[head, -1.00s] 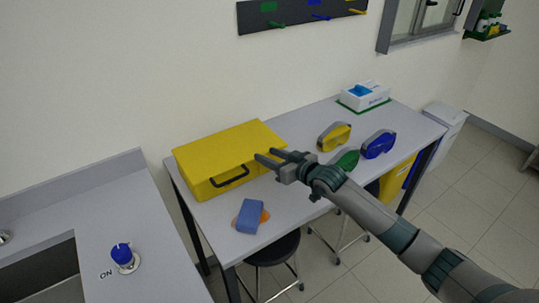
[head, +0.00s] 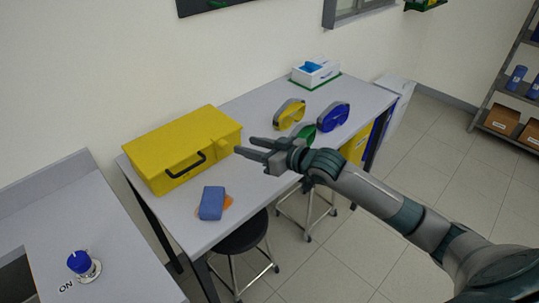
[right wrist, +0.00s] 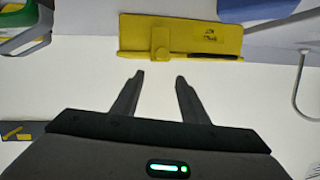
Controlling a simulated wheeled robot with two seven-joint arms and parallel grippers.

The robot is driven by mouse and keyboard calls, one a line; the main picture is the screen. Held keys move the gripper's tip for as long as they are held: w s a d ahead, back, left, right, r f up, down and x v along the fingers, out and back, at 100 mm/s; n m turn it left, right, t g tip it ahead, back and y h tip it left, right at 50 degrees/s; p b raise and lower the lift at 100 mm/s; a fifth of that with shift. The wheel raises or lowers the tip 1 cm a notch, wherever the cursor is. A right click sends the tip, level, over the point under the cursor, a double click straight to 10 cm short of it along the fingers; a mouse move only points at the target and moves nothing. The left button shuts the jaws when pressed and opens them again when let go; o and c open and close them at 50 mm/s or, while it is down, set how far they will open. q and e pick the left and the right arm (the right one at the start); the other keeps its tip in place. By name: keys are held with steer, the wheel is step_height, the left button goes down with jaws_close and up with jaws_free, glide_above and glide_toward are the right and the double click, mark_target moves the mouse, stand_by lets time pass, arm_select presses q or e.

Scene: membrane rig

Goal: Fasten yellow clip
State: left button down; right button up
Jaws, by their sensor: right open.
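The yellow case (head: 185,142) lies on the table with its dark handle towards me. A small yellow clip (head: 222,146) sticks out at the right end of the case. My left gripper is not in view.
A blue block (head: 211,202) lies on an orange patch in front of the case. A white box (head: 315,72) stands behind. A stool (head: 240,236) stands at the front.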

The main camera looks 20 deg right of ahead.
steer(key=b+v, duration=0.1)
steer(key=v, duration=0.5)
steer(key=shift+s, duration=0.35)
steer(key=shift+d, duration=0.15)
steer(key=s+a+f+g+h, duration=0.25)
steer(key=s+f, duration=0.45)
steer(key=f, duration=0.4)
steer(key=s+f+m+g+h, duration=0.15)
steer(key=s+f, duration=0.35)
steer(key=s, duration=0.5)
steer(key=s+f+g+h, duration=0.1)
steer(key=s+f+g, duration=0.2)
steer(key=s+f, duration=0.45)
steer(key=s+f+m+g+h, duration=0.1)
steer(key=s+f+g+h, duration=0.2)
steer(key=s, duration=0.9)
step_height(320, 180, down, 31)
steer(key=s+g+y+b, duration=0.1)
steer(key=s+d+f+g, duration=0.1)
steer(key=s+d+f, duration=0.1)
steer(key=s+f, duration=1.5)
steer(key=shift+s+d+n+b, duration=0.2)
steer(key=shift+s+n+b, duration=0.05)
steer(key=shift+n+b, duration=0.15)
